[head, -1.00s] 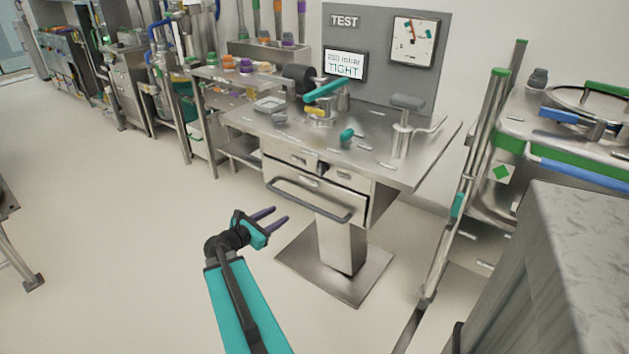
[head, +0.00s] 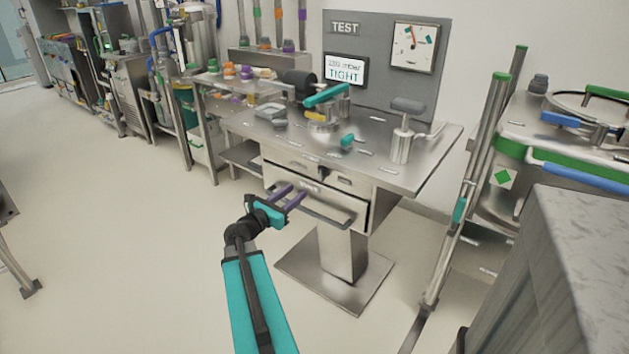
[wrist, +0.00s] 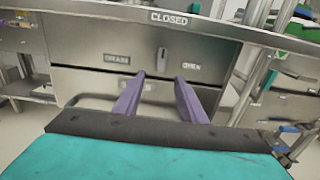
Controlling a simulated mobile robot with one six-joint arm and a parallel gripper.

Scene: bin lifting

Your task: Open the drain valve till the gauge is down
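The drain valve's small grey lever (wrist: 162,57) stands upright on the steel front panel in the wrist view. The word DRAIN is left of it, OPEN right of it, CLOSED above it. My gripper (wrist: 160,78) is open, its two purple fingers apart and empty, pointing at the panel just below the lever. I see no contact. In the head view my gripper (head: 297,191) is in front of the bench's drawer front. The round gauge (head: 414,46) on the grey back board has a red needle pointing roughly up. A display (head: 346,70) reads TIGHT with a blurred mbar figure.
A bar handle (head: 310,210) crosses the drawer front below the panel. The steel bench top (head: 385,168) carries a teal lever (head: 326,95), a teal knob (head: 347,141) and a grey-topped post (head: 403,135). A grey cabinet (head: 560,270) stands at right.

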